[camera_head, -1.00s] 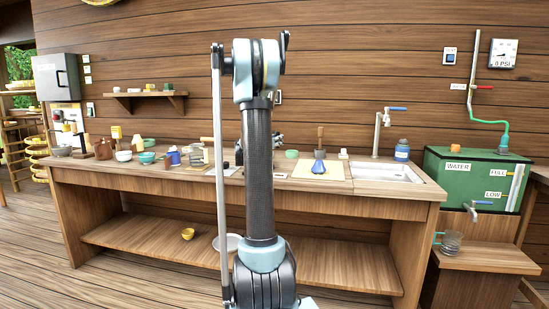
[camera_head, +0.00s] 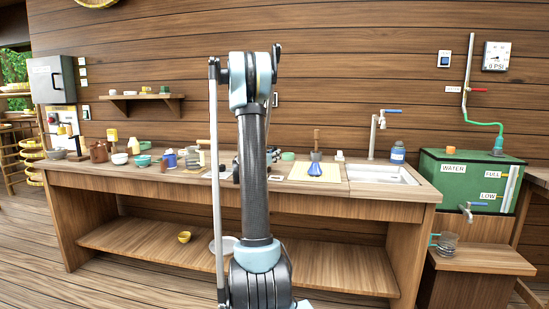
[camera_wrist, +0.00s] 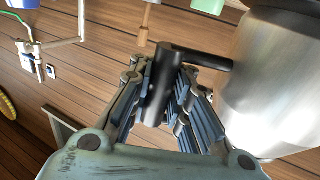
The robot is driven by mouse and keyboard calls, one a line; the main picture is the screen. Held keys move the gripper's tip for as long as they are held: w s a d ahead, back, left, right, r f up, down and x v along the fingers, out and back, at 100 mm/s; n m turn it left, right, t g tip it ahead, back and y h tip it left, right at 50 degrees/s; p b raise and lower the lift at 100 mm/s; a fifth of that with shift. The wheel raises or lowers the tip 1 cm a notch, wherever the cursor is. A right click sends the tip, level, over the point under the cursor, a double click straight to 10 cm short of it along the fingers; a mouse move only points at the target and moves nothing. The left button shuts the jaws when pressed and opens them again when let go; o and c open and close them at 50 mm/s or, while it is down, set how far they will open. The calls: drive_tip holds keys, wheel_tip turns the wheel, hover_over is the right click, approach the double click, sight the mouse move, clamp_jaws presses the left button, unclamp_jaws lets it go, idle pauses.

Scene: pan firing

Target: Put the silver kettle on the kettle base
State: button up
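The silver kettle (camera_wrist: 275,85) fills the right side of the wrist view, with a smooth metal body and a black handle (camera_wrist: 163,85). My gripper (camera_wrist: 160,100) has its fingers on both sides of this handle and appears shut on it. The kettle's bottom and spout are not in the wrist view. In the head view my upright arm hides the kettle and most of the gripper; only small dark parts show behind the arm. I cannot clearly make out the kettle base.
The long wooden counter (camera_head: 110,168) carries bowls, cups and a blue mug (camera_head: 170,159) on the left. A blue flask-shaped thing (camera_head: 316,169) on a pale board, a sink (camera_head: 382,175) and a blue bottle (camera_head: 398,153) are right of my arm. A green water tank (camera_head: 470,180) stands far right.

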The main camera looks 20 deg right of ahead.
drive_tip(key=o, duration=0.5)
drive_tip(key=shift+a+r, duration=0.1)
drive_tip(key=v, duration=1.2)
drive_tip(key=s+a+f+n+g+y, duration=0.2)
drive_tip(key=s+f+y, duration=0.15)
drive_tip(key=s, duration=0.65)
drive_tip(key=s+a+f+n+g+y, duration=0.2)
drive_tip(key=s+a+f+g+y, duration=0.15)
drive_tip(key=s, duration=0.75)
drive_tip(key=s+a+f+n+y, duration=0.2)
drive_tip(key=s+a+f, duration=0.2)
drive_tip(key=s, duration=0.3)
drive_tip(key=s+a+f+n+g+y, duration=0.1)
drive_tip(key=s+a+f+n+y, duration=0.2)
drive_tip(key=s+a, duration=0.3)
drive_tip(key=s+a+f+n+g+y, duration=0.1)
drive_tip(key=s+a+f+n+y, duration=0.1)
drive_tip(key=s+a+f, duration=0.3)
drive_tip(key=shift+s+a+f+n+y, duration=0.1)
drive_tip(key=shift+s+a+y, duration=0.1)
drive_tip(key=shift+s, duration=0.35)
drive_tip(key=shift+s+a+n+y, duration=0.1)
drive_tip(key=shift+s+a+y, duration=0.1)
drive_tip(key=shift+s, duration=0.35)
drive_tip(key=shift+s+a+f+n+y, duration=0.1)
drive_tip(key=shift+s+a, duration=0.15)
drive_tip(key=shift+s, duration=0.3)
